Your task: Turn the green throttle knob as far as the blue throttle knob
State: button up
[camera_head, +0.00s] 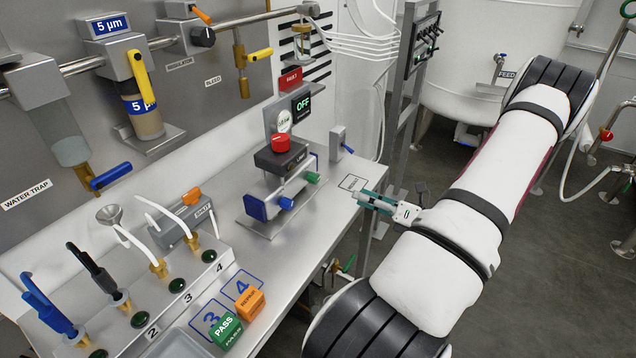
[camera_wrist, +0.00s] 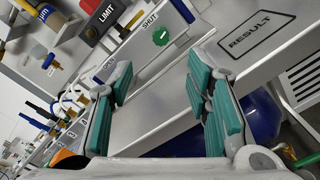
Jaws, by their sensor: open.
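The green throttle knob (camera_head: 312,178) sits on the front of a metal valve unit on the bench. In the wrist view the green knob (camera_wrist: 160,35) shows a pale bar on its face, beside a SHUT label. The blue throttle knob (camera_head: 286,203) is on the same unit, nearer the left end; I cannot make it out in the wrist view, and its exact angle is too small to read. My gripper (camera_head: 364,200) is open and empty, right of the unit and apart from both knobs. Its teal-padded fingers (camera_wrist: 161,75) frame the front of the unit.
A red knob (camera_head: 281,143) and an OFF display (camera_head: 303,104) stand above the valve unit. A RESULT outline (camera_wrist: 262,34) marks the bench near my gripper. Orange (camera_head: 250,302) and green PASS (camera_head: 226,331) blocks lie at the front. A small grey post (camera_head: 338,143) stands behind.

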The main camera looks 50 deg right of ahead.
aim_at(318, 180)
jog(key=w, duration=0.9)
jog(key=w+a, duration=0.1)
jog(key=w, duration=0.3)
jog(key=shift+w, duration=0.3)
grip_shut()
